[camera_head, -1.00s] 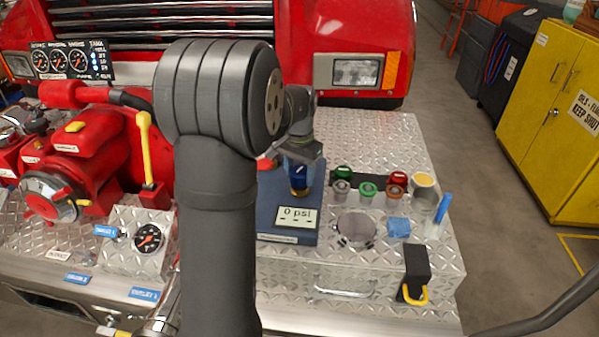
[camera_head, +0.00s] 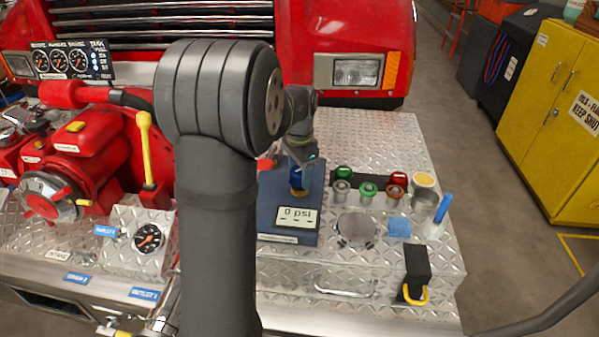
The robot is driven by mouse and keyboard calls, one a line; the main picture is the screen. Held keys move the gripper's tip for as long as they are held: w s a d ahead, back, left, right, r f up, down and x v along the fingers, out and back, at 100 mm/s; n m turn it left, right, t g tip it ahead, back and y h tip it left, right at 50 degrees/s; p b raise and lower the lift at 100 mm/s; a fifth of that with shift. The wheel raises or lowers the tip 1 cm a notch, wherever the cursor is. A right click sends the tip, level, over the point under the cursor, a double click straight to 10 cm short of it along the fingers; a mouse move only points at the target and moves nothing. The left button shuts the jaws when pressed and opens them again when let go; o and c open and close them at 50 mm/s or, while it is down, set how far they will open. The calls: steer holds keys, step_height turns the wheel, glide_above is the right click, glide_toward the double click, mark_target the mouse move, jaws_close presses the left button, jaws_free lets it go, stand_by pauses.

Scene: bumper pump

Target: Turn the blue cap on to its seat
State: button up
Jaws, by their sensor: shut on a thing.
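The blue cap (camera_head: 296,180) sits upright over a brass-coloured fitting (camera_head: 299,192) on the dark blue block with the "0 psi" display (camera_head: 298,217). My gripper (camera_head: 300,164) comes down on the cap from above and is shut on it. The fingers are small and dark here, and part of the cap is hidden by them. I cannot tell how far the cap is down on its seat.
Green and red caps on metal fittings (camera_head: 369,188) stand right of the block. A blue sponge (camera_head: 399,227), a cup with a blue stick (camera_head: 435,225) and a black block with a yellow hook (camera_head: 416,272) are near. A yellow lever (camera_head: 147,150) rises at left.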

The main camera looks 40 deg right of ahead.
steer(key=shift+d+r, duration=0.1)
steer(key=shift+r, duration=0.05)
steer(key=m, duration=0.3)
steer(key=shift+m, duration=0.4)
steer(key=m, duration=0.3)
steer(key=shift+s+m, duration=0.1)
steer(key=shift+m, duration=0.2)
steer(key=o, duration=1.6)
steer(key=shift+c, duration=0.2)
steer(key=shift+r, duration=3.45)
